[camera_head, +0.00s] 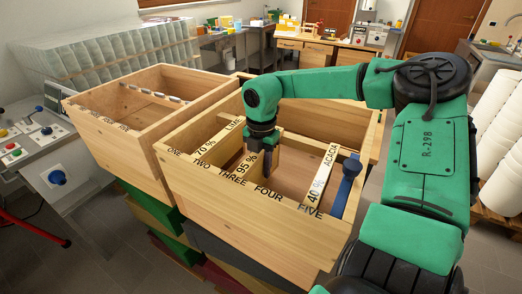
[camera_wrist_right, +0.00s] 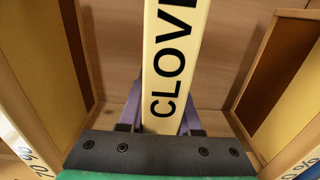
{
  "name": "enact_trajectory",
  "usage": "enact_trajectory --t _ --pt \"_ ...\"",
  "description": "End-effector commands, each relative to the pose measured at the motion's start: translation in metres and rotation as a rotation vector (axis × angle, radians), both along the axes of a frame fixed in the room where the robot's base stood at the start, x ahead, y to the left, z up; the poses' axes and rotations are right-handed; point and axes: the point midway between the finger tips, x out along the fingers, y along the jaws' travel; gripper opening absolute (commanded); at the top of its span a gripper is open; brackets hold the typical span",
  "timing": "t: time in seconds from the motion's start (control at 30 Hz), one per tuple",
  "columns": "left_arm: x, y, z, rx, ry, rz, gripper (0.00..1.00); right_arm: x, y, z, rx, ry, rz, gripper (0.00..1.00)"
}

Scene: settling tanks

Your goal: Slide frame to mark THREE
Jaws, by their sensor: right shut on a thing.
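The wooden box (camera_head: 195,183) has the marks ONE to FIVE along its front wall, with THREE (camera_head: 233,175) near the middle. My right gripper (camera_head: 263,140) is shut on the frame with the cream top bar reading CLOVER (camera_wrist_right: 175,60). In the head view this bar carries 95 % (camera_head: 247,163) at its front end, close to THREE; the gripper hides much of the rest. The LIME 70 % frame (camera_head: 207,147) is to its left, near TWO. The ACACIA 40 % frame (camera_head: 320,183) is to its right, near FIVE. My left gripper is not in view.
A blue-handled object (camera_head: 346,185) is at the box's right side, beside ACACIA. Another open wooden box (camera_head: 125,128) stands at the left. Between the held frame and ACACIA is an open gap. A control panel (camera_head: 38,140) stands at the far left.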

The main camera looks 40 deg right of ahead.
Motion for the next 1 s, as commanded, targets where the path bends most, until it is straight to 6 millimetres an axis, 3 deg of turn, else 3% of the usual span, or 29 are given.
enact_trajectory --t 0.1,0.13,0.2,0.5,0.63,0.77,1.0 --pt "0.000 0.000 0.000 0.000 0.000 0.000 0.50 0.000 0.000 0.001 0.000 0.000 0.000 0.00" --pt "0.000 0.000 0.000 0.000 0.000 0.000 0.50 0.000 0.000 0.001 0.000 0.000 0.000 0.40" --pt "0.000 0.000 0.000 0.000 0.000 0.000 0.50 0.000 0.000 0.001 0.000 0.000 0.000 0.67" --pt "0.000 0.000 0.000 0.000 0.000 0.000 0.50 0.000 0.000 0.001 0.000 0.000 0.000 0.67" --pt "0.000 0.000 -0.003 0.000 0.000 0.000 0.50 0.001 0.000 0.011 -0.001 -0.002 -0.001 0.67" --pt "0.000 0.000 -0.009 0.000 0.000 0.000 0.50 0.001 0.000 0.041 -0.003 -0.006 -0.001 0.67" --pt "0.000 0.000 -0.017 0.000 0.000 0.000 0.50 0.000 0.000 0.113 -0.004 -0.003 -0.002 0.67"
